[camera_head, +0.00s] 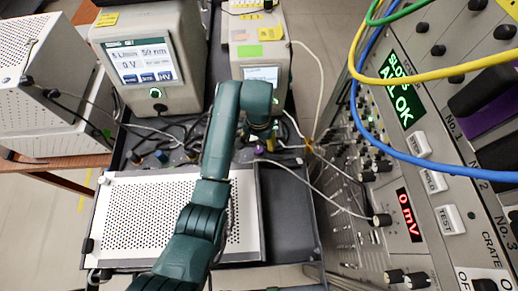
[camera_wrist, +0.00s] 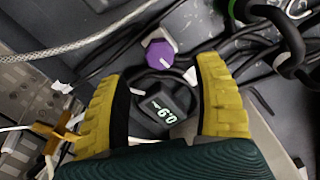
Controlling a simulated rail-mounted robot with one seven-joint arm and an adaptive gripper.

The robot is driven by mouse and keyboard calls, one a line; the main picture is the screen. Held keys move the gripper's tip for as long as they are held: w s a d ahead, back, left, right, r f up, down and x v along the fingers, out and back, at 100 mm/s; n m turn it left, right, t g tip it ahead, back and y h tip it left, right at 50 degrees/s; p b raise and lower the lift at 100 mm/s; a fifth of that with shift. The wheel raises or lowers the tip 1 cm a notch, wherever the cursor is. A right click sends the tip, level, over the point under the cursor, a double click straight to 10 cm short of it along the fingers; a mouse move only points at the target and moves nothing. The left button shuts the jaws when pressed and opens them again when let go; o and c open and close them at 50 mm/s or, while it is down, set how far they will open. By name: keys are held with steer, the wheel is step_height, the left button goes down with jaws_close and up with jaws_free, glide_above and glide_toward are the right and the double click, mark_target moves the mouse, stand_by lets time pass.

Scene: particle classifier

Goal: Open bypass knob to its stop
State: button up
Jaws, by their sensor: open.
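A purple faceted knob (camera_wrist: 160,52) lies just beyond the open fingertips in the wrist view. It has a small white label or mark on its top. No readable lettering shows whether it is the bypass knob. My gripper (camera_wrist: 159,74) has two yellow ribbed fingers spread wide, with nothing held between them. A small black display unit (camera_wrist: 163,112) with lit digits shows between the fingers, closer to the palm. In the head view my green arm reaches over the cart, and the purple knob (camera_head: 258,150) shows just below the gripper end.
Blue (camera_head: 161,156) and olive (camera_head: 190,151) knobs stand left along the same row. A grey instrument with a lit screen (camera_head: 139,61) stands behind. A perforated white panel (camera_head: 135,215) lies in front. Cables cross around the knob. A rack (camera_head: 405,170) stands right.

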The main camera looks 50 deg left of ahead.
mark_target(259, 150)
step_height(259, 150, down, 6)
steer(key=shift+f+b, duration=0.1)
steer(key=shift+b, duration=0.5)
jaws_close()
